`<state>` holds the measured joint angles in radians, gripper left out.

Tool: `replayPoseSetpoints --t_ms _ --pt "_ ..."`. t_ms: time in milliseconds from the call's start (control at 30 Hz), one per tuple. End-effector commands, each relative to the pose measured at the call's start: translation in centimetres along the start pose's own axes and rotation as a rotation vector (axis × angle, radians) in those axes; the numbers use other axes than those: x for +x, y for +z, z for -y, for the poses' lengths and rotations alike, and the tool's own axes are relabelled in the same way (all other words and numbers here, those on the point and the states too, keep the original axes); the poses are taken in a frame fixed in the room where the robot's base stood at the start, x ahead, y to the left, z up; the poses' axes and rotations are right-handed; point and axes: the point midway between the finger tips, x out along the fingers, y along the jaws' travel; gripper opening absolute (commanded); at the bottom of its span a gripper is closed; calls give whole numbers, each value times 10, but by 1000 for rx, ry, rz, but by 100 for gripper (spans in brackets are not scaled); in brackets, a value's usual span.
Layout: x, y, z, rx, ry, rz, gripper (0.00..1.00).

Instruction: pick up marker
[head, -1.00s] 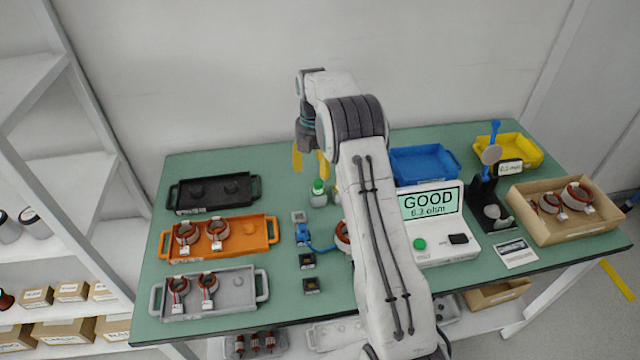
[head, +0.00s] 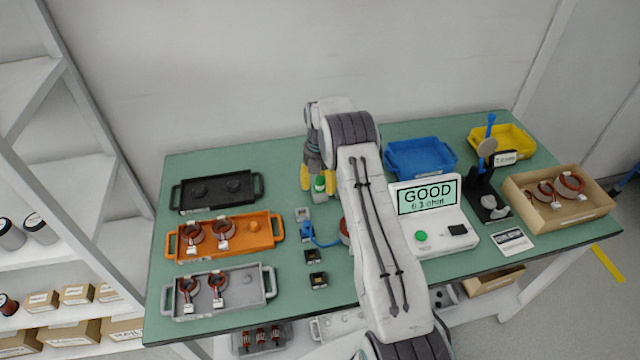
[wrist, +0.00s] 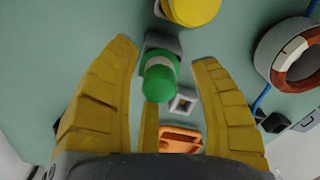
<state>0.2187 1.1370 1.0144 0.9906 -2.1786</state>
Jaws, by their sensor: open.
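The marker, as far as I can tell, is the short upright item with a green cap (head: 319,184) and pale body, on the green table behind the tester. In the wrist view my gripper (wrist: 166,56) has a finger on each side of the cap, with visible gaps. The marker's lower part is mostly hidden under its cap.
A round yellow item (wrist: 191,8) is close beside the marker. A stator (wrist: 290,55) and blue cable lie to the right. Black (head: 250,186), orange (head: 268,243) and grey (head: 262,297) trays stand left. The tester (head: 440,245) and blue bin (head: 420,172) are right of my arm.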

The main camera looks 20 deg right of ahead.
Motion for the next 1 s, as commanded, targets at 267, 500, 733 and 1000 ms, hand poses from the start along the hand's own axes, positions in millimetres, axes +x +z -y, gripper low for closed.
replayPoseSetpoints --t_ms 267,500,733,1000 --pt "7 0 0 0 1 1 57" --pt "7 0 0 1 1 0 48" --pt "7 0 0 1 1 0 27" --pt "7 0 0 1 0 0 3"
